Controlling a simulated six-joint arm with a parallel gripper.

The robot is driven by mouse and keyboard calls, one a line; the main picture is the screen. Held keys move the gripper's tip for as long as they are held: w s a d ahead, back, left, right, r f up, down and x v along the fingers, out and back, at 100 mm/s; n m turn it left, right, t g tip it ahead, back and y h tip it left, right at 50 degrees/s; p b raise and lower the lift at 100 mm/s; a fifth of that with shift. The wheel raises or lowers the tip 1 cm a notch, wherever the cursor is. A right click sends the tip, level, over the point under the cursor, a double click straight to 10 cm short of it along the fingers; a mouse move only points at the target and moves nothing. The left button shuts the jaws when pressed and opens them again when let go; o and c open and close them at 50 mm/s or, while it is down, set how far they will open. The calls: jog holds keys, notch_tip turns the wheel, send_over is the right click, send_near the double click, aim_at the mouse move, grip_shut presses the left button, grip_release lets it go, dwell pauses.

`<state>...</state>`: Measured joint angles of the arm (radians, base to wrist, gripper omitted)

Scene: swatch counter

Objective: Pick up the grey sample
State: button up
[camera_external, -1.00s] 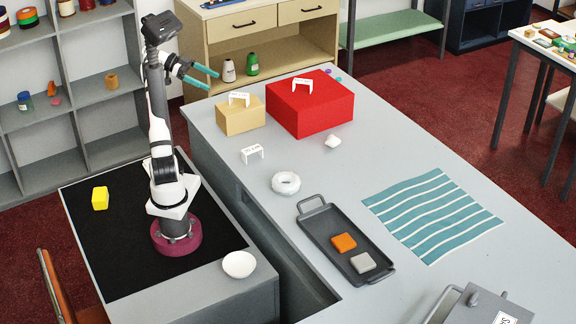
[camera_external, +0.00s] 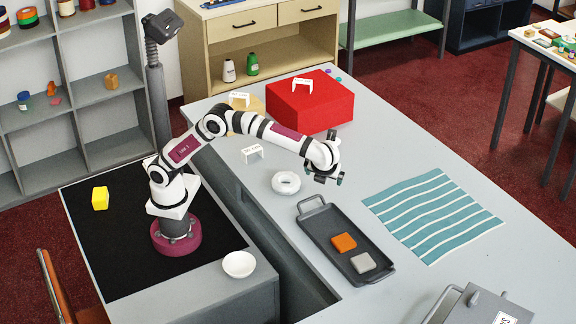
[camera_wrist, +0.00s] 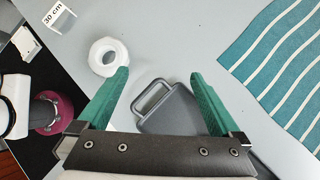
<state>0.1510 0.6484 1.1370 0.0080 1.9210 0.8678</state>
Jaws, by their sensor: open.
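The grey sample (camera_external: 363,262) is a small flat square lying at the near end of a dark grey tray (camera_external: 318,225). An orange sample (camera_external: 344,242) lies beside it on the same tray. My gripper (camera_external: 328,180) hangs above the counter beyond the tray's far end, open and empty, apart from both samples. In the wrist view, its teal fingers (camera_wrist: 158,92) are spread wide, with the tray's handle end (camera_wrist: 152,97) between them. The samples are hidden there behind the gripper body.
A white ring (camera_external: 286,183) stands close to my gripper, also seen in the wrist view (camera_wrist: 108,57). A red box (camera_external: 310,108) and a tan box stand farther back. A striped teal cloth (camera_external: 432,215) lies right of the tray. A white bowl (camera_external: 239,265) sits near my base.

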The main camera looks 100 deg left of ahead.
jog(key=w+d+r+m+t, duration=0.1)
jog(key=d+r+m+t, duration=0.25)
jog(key=d, duration=0.65)
jog(key=d+r+m+t, duration=0.2)
jog(key=d+r+t, duration=0.15)
jog(key=d, duration=0.65)
jog(key=w+d+r+m+t, duration=0.1)
jog(key=d+r+m+t, duration=0.3)
jog(key=d, duration=0.7)
jog(key=y, duration=0.1)
send_near(366, 267)
jog(key=shift+w+a+f+n, duration=0.25)
jog(key=shift+w+a+n, duration=0.2)
jog(key=shift+w+a, duration=0.35)
jog(key=shift+t, duration=0.3)
jog(key=x, duration=0.6)
jog(key=shift+s+d+f, duration=0.1)
jog(key=shift+s+f, duration=0.05)
jog(key=shift+f, duration=0.25)
jog(key=c, duration=1.4)
